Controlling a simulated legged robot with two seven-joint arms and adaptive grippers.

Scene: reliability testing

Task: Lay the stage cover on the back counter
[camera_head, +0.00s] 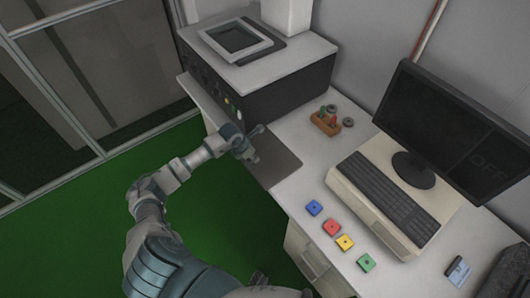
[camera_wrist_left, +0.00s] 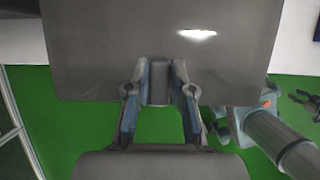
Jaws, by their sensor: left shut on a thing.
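The stage cover is a flat dark grey plate (camera_head: 272,160) at the front edge of the white counter (camera_head: 293,205), just in front of the black machine. It also fills the top of the left wrist view (camera_wrist_left: 100,60). My left gripper (camera_head: 249,148) is shut on the tab at the plate's near edge, and its two fingers show in the left wrist view (camera_wrist_left: 159,85). The plate lies flat, partly past the counter's edge; whether it touches the counter I cannot tell. A dark claw-like part (camera_wrist_left: 308,103) at the right may be my right gripper; its state is unclear.
The black machine with a white top (camera_head: 255,75) stands behind the plate. A wooden block with coloured pegs (camera_head: 326,122), several coloured square buttons (camera_head: 331,227), a keyboard (camera_head: 385,198) and a monitor (camera_head: 450,130) are to the right. Green floor (camera_head: 90,220) lies left.

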